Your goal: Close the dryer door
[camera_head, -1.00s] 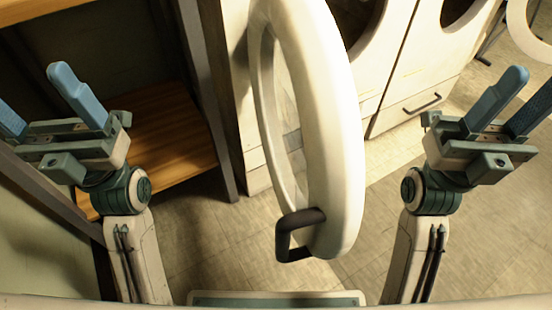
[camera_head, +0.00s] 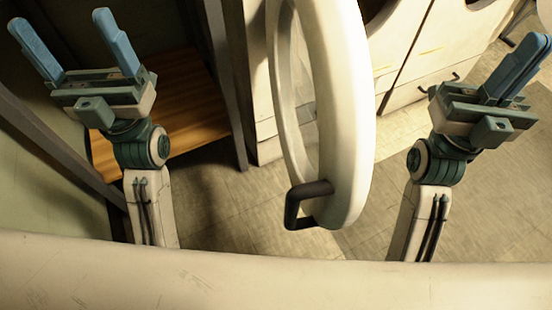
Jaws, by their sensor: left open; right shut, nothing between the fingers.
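The dryer door (camera_head: 350,120) is a thick cream ring, swung open and seen nearly edge-on in the middle of the head view. A dark bar handle (camera_head: 293,207) sticks out from its lower left edge. The top of the door is cut off by the picture edge. My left gripper (camera_head: 67,35) is open and empty, well to the left of the door. My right gripper (camera_head: 530,55) is shut and empty, to the right of the door. Neither gripper touches the door or the handle.
A wooden shelf (camera_head: 190,110) with a dark metal frame stands at the left, behind my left arm. White machine fronts (camera_head: 420,60) with round openings stand behind the door. The tiled floor (camera_head: 250,215) below the door is clear.

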